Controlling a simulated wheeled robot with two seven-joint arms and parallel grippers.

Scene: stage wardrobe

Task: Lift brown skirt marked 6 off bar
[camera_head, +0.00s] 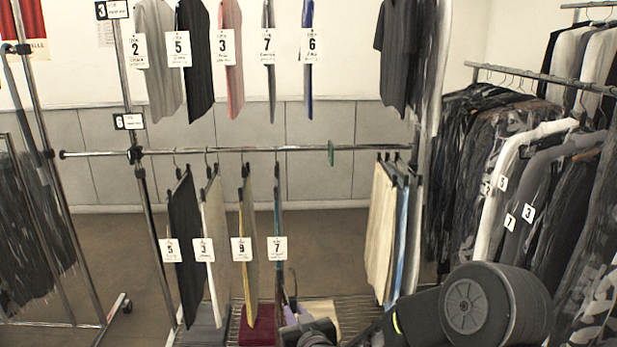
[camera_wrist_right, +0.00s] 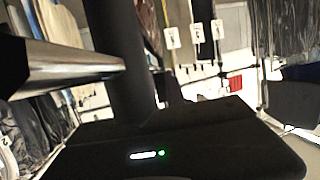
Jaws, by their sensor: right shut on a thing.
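I cannot make out a brown skirt marked 6 in either view. On the lower bar (camera_head: 300,149) hang a dark garment tagged 5 (camera_head: 185,240), a pale one tagged 3 (camera_head: 216,240), a yellowish one tagged 9 (camera_head: 248,290) and a teal-edged one tagged 7 (camera_head: 278,215). My right gripper (camera_head: 305,325) is low at the bottom middle, below and in front of the bar, mostly dark and partly cut off. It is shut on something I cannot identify. In the wrist view a dark upright part (camera_wrist_right: 115,60) blocks much. My left gripper is not in view.
A green marker (camera_head: 331,152) sits on a bare stretch of lower bar. Untagged cream and blue garments (camera_head: 382,230) hang to its right. A garment tagged 6 (camera_head: 309,70) hangs on the upper level. A full rack (camera_head: 540,77) stands right; folded items lie on the bottom shelf.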

